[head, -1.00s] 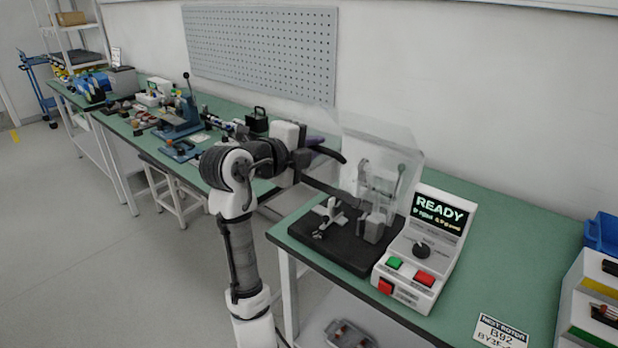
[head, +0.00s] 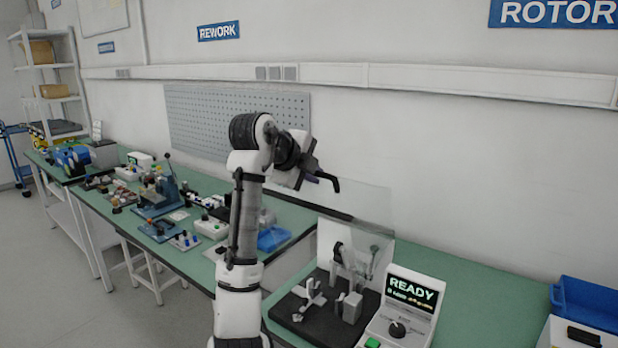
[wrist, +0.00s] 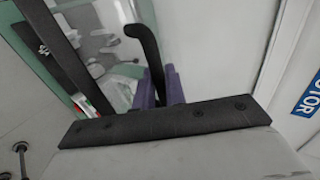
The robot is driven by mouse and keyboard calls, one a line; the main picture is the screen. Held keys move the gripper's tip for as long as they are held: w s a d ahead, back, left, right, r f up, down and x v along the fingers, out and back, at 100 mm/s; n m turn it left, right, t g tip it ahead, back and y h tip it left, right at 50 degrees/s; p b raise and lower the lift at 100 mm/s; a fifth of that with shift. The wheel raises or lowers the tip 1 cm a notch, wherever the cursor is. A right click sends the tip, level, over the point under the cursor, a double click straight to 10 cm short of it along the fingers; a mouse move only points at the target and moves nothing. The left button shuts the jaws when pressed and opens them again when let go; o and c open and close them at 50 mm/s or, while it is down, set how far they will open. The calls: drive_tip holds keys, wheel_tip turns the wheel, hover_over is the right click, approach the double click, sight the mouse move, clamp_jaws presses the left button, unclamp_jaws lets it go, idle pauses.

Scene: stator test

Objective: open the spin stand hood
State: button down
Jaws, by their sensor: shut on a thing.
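The spin stand has a black base (head: 288,309) with grey fixtures and a control box (head: 397,329) reading READY. Its clear hood (head: 366,205) stands raised and tilted above the base, its outline faint. A dark bar runs along the hood's side. A black curved handle (head: 333,183) shows at my gripper (head: 316,177), high above the stand. In the wrist view, my purple fingers (wrist: 162,88) are shut on this handle (wrist: 146,45). The fingertips are partly hidden behind the black bar of my gripper.
A blue bin (head: 590,300) is at the right end of the green bench (head: 480,285). The left bench carries a press (head: 160,190) and several small parts. A pegboard (head: 215,125) hangs on the wall behind my arm. The bench right of the control box is largely clear.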

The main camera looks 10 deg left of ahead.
drive_tip(key=shift+f, duration=0.1)
drive_tip(key=c, duration=1.8)
unclamp_jaws()
drive_tip(key=shift+a, duration=0.1)
drive_tip(key=b+v, duration=0.4)
drive_tip(key=v, duration=0.9)
drive_tip(key=shift+s+a+r, duration=0.1)
drive_tip(key=shift+s+r, duration=0.05)
drive_tip(key=shift+r, duration=0.2)
